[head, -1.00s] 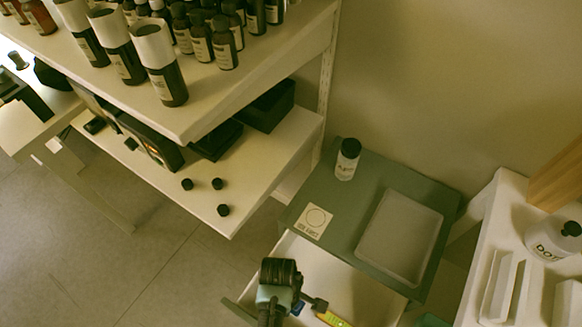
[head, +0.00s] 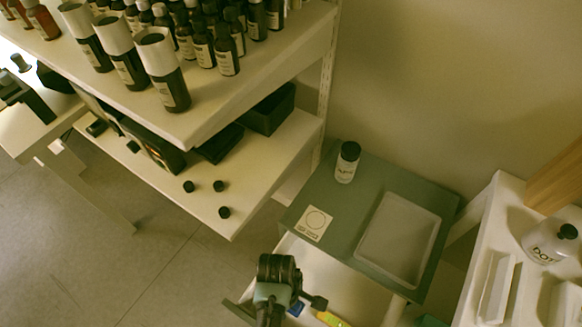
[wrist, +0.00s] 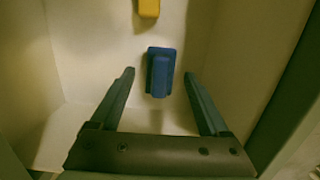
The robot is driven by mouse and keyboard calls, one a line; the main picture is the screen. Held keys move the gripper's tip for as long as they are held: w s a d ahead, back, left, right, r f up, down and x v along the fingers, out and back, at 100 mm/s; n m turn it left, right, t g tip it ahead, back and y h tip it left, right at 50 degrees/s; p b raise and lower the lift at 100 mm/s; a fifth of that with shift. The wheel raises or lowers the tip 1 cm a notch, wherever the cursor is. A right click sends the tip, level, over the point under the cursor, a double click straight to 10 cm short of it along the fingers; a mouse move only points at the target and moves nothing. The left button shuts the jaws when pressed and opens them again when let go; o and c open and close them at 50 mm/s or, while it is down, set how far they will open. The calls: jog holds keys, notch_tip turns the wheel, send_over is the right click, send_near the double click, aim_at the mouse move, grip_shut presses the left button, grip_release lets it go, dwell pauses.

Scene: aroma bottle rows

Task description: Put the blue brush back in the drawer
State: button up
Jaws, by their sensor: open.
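The blue brush (wrist: 160,72) lies on the pale floor of the open drawer (wrist: 220,40), and a small blue patch of it shows beside my arm in the head view (head: 297,309). My gripper (wrist: 159,75) is open over the drawer, its two dark fingers on either side of the brush in the wrist view, with clear gaps. Nothing is held between the fingers. In the head view my wrist hides part of the drawer, and the fingers are hard to make out.
A yellow object (wrist: 149,8) lies further along in the drawer. The green cabinet top (head: 350,215) above bears a white bottle (head: 347,162), a square card (head: 314,223) and a shallow tray (head: 430,215). Shelves with bottles (head: 165,70) stand at left, a white shelf unit (head: 487,225) at right.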

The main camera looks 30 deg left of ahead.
notch_tip(320, 180, up, 9)
jog(key=a+p, duration=0.1)
jog(key=p, duration=0.1)
jog(key=w+a+r+m+t+y, duration=0.25)
jog(key=w+r+m+t, duration=0.35)
jog(key=w+r, duration=1)
jog(key=w+d+r+m+t, duration=0.2)
jog(key=w+r+t, duration=0.25)
jog(key=r, duration=0.75)
jog(key=w+d+r+m+t, duration=0.2)
jog(key=w+r+t, duration=0.25)
jog(key=r, duration=0.65)
jog(key=s+d+r+m+t, duration=0.1)
jog(key=d+r+t, duration=0.15)
jog(key=r, duration=0.55)
jog(key=d+r+m+t, duration=0.1)
jog(key=r+m+t, duration=0.15)
jog(key=r, duration=0.65)
jog(key=s+d+r+m+t, duration=0.2)
jog(key=s+r, duration=0.4)
jog(key=r, duration=0.3)
jog(key=s+d+r+m+t+h, duration=0.1)
jog(key=s+d+r+m+t, duration=0.1)
jog(key=s+r+t, duration=0.3)
notch_tip(320, 180, up, 5)
jog(key=shift+s+d+f, duration=0.2)
jog(key=shift+s+d, duration=0.6)
jog(key=shift+s, duration=0.05)
